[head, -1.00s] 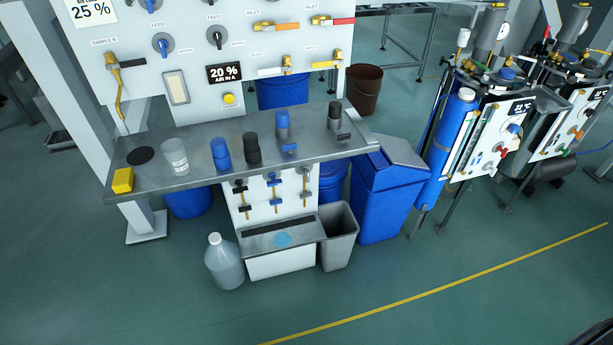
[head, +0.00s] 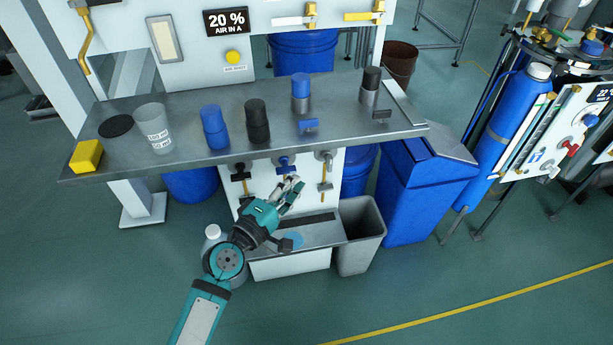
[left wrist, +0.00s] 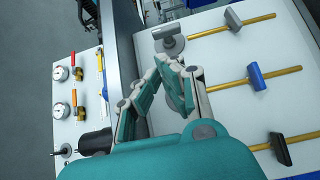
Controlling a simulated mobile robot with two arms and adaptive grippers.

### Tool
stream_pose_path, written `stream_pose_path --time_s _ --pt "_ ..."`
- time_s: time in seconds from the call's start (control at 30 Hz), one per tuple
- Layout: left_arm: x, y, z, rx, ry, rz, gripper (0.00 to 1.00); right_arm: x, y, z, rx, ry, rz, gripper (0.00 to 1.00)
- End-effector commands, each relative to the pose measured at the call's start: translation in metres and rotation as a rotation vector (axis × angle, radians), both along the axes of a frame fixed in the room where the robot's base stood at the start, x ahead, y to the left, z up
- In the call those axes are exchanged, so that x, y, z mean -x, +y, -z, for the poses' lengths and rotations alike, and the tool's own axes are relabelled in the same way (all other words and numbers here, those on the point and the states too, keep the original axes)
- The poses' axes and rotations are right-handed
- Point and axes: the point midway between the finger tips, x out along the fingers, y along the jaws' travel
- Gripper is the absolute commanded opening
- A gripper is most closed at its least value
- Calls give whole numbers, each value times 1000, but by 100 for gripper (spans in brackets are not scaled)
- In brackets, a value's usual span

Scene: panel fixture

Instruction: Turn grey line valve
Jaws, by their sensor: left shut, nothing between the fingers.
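The grey line valve has a grey T-shaped upper handle (left wrist: 168,38) on a round base. A grey lower handle (left wrist: 233,18) sits along the same brass pipe. In the head view the grey upper handle (head: 325,156) is the rightmost on the white panel under the shelf. My left gripper (head: 294,182) is in front of this panel, near the middle, blue line. In the left wrist view its fingers (left wrist: 170,63) are shut and empty, with tips just short of the grey upper handle. They hide part of the blue line. My right gripper is not in view.
Blue (left wrist: 256,76) and black (left wrist: 281,149) lower handles sit on the neighbouring lines. The metal shelf (head: 390,135) overhangs the panel and carries bottles and a yellow block (head: 87,156). A grey bin (head: 360,235) stands at the panel's right, beside a blue bin (head: 420,190).

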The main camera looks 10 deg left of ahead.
Motion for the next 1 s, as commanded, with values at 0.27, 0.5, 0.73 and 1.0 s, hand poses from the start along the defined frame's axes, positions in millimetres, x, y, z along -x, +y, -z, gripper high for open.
stream_pose_path --time_s 0.27,0.5,0.73,1.0 --pt "-47 -24 0 -1 0 -1 0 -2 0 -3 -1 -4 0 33" --pt "-72 -37 1 -4 1 -1 0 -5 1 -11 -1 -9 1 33" --pt "-77 -39 1 -4 2 -1 0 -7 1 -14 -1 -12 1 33" --pt "-77 -39 0 -5 2 -1 0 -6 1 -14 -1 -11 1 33"
